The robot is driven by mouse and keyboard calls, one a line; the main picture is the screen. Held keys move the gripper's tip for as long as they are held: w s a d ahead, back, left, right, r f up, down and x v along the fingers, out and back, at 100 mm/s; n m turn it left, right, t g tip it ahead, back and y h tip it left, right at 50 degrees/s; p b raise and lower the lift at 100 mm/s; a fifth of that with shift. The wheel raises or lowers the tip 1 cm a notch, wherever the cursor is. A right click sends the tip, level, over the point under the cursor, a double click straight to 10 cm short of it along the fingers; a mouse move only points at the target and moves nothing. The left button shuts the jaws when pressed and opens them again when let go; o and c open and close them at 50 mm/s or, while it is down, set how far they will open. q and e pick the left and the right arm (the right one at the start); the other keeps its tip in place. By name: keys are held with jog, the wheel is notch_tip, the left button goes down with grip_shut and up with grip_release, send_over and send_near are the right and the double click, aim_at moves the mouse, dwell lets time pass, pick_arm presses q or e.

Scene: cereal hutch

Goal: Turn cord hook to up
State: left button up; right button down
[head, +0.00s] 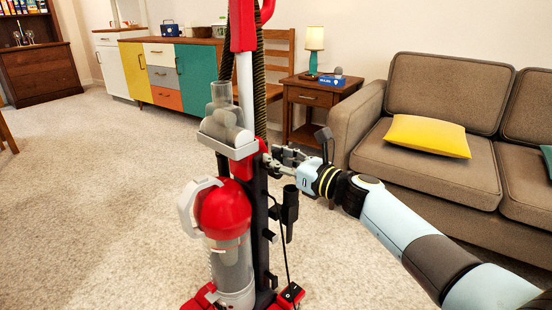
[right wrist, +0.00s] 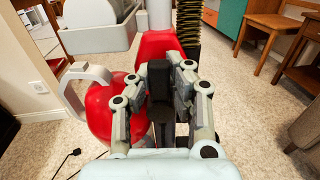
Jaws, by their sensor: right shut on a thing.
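A red and grey upright vacuum cleaner stands in the middle of the head view, with its red dome (head: 222,207) and black spine (head: 262,230). My right gripper (head: 273,160) reaches in from the right to the spine's upper part, just below the red collar. In the right wrist view my right gripper (right wrist: 172,82) is shut on a black upright piece, seemingly the cord hook (right wrist: 159,78), at the vacuum's side. The fingers hide most of the hook in the head view, so its turn is hard to tell. My left gripper is not in view.
A black holder (head: 290,205) and a thin cord hang below my right gripper. A brown sofa (head: 440,135) stands to the right, with a side table (head: 309,97) behind. A coloured sideboard (head: 165,73) is at the back. Open carpet (head: 90,190) lies left.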

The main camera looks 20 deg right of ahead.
jog(key=c, duration=1.2)
grip_release()
jog(key=shift+s+d+f, duration=0.1)
jog(key=shift+f, duration=0.35)
jog(key=shift+c, duration=0.2)
jog(key=shift+o, duration=0.2)
jog(key=shift+r, duration=0.15)
jog(key=v, duration=1.2)
